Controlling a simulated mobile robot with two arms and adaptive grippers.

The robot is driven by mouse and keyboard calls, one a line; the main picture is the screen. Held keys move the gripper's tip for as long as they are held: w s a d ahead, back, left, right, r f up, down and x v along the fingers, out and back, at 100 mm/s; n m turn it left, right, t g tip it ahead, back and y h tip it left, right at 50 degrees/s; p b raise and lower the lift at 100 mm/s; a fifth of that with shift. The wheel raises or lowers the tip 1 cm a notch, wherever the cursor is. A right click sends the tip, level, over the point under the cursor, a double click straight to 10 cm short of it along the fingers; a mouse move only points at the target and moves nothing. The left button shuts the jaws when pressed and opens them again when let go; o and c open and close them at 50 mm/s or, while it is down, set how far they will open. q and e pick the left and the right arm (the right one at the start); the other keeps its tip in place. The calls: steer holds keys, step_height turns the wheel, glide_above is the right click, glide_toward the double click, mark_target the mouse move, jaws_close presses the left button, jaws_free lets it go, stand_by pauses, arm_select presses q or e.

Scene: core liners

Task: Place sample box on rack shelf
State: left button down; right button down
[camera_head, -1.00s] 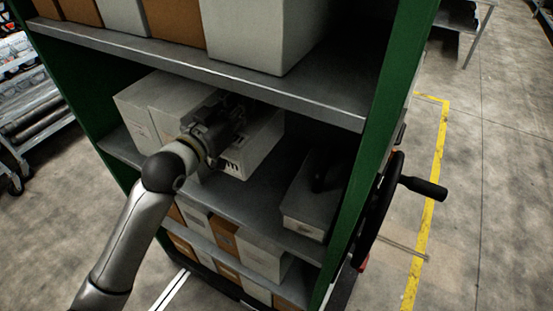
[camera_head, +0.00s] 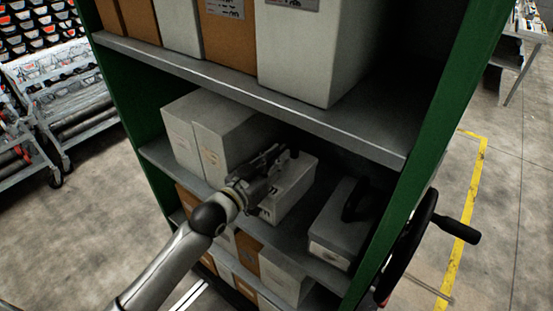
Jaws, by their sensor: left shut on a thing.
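A grey-white sample box (camera_head: 292,190) is on the middle shelf (camera_head: 222,187) of the green rack, near its front edge. A dark part, perhaps its handle, shows at its top. My left gripper (camera_head: 270,160) is shut at the top left of this box, apparently on its handle. The gripper covers part of the box, and I cannot tell whether the box's underside touches the shelf. My right gripper is not in view.
Two white boxes (camera_head: 215,135) stand left of the held box. A similar box with a black handle (camera_head: 340,225) sits to its right. A shelf above (camera_head: 260,92) holds white and brown boxes. A black handwheel (camera_head: 405,245) juts out at the right.

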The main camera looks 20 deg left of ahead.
arm_select(q)
steer(key=shift+r, duration=0.1)
steer(key=c, duration=1.8)
jaws_free()
steer(key=shift+f, duration=0.25)
steer(key=o, duration=0.4)
steer(key=shift+o, duration=0.2)
steer(key=shift+r, duration=0.2)
steer(key=shift+o, duration=0.2)
steer(key=shift+s, duration=0.25)
steer(key=b+v, duration=0.3)
steer(key=v, duration=0.8)
steer(key=shift+s, duration=0.35)
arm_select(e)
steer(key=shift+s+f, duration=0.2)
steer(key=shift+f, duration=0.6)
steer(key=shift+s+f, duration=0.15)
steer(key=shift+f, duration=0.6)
arm_select(q)
steer(key=shift+a, duration=0.1)
